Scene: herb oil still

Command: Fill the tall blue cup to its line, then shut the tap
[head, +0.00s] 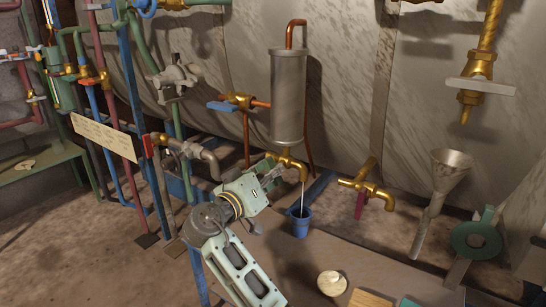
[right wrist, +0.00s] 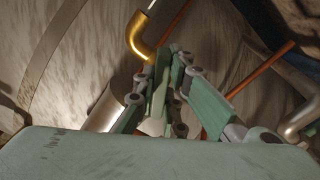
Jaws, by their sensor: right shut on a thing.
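The blue cup (head: 300,226) stands upright on the bench below the brass tap (head: 291,162) of the grey upright cylinder. A thin pale stream runs from the tap's spout down into the cup. The level inside and the line cannot be made out. My right gripper (head: 272,176) is at the tap, left of the spout, shut on the tap's handle, which its fingers mostly hide. In the right wrist view the fingers (right wrist: 168,88) are close together just beside the bent brass spout (right wrist: 138,38). My left gripper is not in view.
A second brass tap (head: 368,190) with a magenta handle is right of the cup. A metal funnel (head: 450,168) stands farther right. A pale round lidded item (head: 331,283) is at the bench front. Pipes and valves crowd the left.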

